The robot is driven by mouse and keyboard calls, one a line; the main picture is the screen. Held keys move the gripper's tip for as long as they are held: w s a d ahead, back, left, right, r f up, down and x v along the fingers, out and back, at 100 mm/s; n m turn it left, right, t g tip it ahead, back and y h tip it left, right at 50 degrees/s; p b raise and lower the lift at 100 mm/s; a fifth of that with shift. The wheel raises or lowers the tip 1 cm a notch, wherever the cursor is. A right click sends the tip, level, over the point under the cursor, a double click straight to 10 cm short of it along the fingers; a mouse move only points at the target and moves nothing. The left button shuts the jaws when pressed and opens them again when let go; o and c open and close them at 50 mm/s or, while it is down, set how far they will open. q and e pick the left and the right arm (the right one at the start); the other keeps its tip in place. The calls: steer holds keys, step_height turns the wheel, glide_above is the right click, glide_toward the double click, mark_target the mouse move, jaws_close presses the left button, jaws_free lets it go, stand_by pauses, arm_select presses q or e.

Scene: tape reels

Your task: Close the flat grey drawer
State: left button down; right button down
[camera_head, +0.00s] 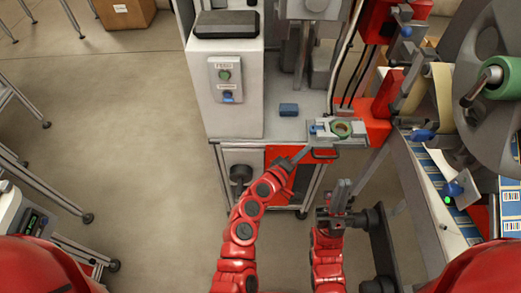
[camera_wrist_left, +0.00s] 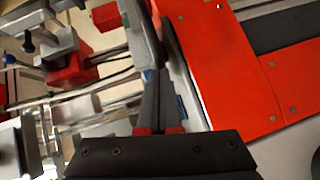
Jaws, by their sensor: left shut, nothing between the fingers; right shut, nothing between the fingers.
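The flat grey drawer (camera_head: 352,140) stands out from the red-fronted machine in the head view. A green ring and a small blue part lie in it, and a dark handle (camera_head: 323,155) shows at its front. My left gripper (camera_head: 303,152) is shut and empty at the left end of the drawer front, close to the handle; I cannot tell whether it touches. In the left wrist view its dark fingers (camera_wrist_left: 154,92) are together beside a grey edge. My right gripper (camera_head: 342,187) is shut and empty, below the drawer in the picture.
A white cabinet (camera_head: 235,105) with green and blue buttons stands left of the drawer. A small blue block (camera_head: 289,109) lies on the grey worktop. A large grey reel (camera_head: 490,75) and a label strip are at right. The floor at left is largely open.

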mark_target(337, 149)
arm_select(q)
steer(key=d, duration=0.9)
steer(key=shift+d, duration=0.15)
steer(key=shift+s, duration=0.1)
